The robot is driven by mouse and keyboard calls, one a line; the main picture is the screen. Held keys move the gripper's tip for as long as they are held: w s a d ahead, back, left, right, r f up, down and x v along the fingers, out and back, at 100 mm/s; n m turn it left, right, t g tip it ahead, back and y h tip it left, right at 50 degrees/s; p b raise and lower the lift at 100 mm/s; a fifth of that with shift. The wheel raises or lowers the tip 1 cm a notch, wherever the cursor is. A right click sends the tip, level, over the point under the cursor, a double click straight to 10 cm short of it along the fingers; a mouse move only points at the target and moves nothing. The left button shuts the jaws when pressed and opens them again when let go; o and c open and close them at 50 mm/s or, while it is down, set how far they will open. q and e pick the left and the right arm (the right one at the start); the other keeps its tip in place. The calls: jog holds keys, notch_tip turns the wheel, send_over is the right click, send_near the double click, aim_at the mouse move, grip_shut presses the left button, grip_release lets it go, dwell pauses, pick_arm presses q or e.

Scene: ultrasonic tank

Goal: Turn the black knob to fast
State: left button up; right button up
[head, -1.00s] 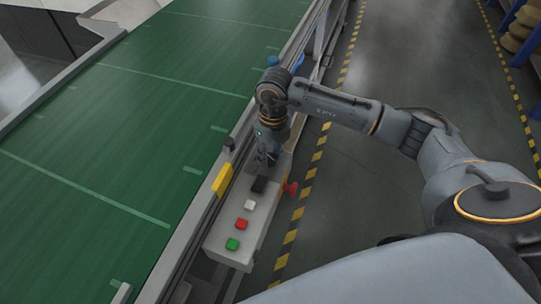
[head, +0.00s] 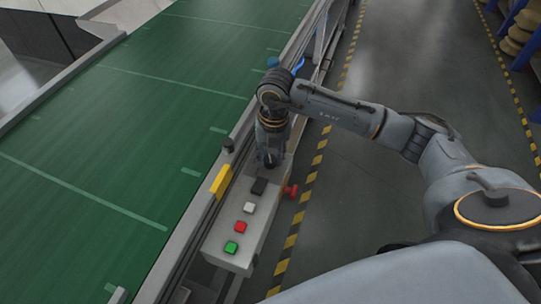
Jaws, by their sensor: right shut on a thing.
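The grey control box (head: 225,252) stands along the conveyor's right side. Its top carries a green button (head: 231,247), a red button (head: 241,227), a white button (head: 250,208) and a flat black piece (head: 259,186). My right gripper (head: 269,163) points down at the far end of the box, just beyond the black piece. It is shut on what appears to be the black knob, which its fingers hide. The knob's pointer and any speed marks cannot be made out. My left gripper is not in view.
The green conveyor belt (head: 130,130) fills the left side. A yellow block (head: 221,181) sits on its rail beside the box. A red knob-like part (head: 290,190) sticks out from the box's right side.

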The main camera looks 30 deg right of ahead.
aim_at(273, 159)
dwell(0.4)
jog(key=o, duration=1.1)
jog(key=shift+o, duration=0.2)
jog(key=shift+r, duration=0.3)
notch_tip(273, 159, up, 11)
jog(key=shift+d+r, duration=0.2)
jog(key=shift+d, duration=0.1)
jog(key=shift+s, duration=0.15)
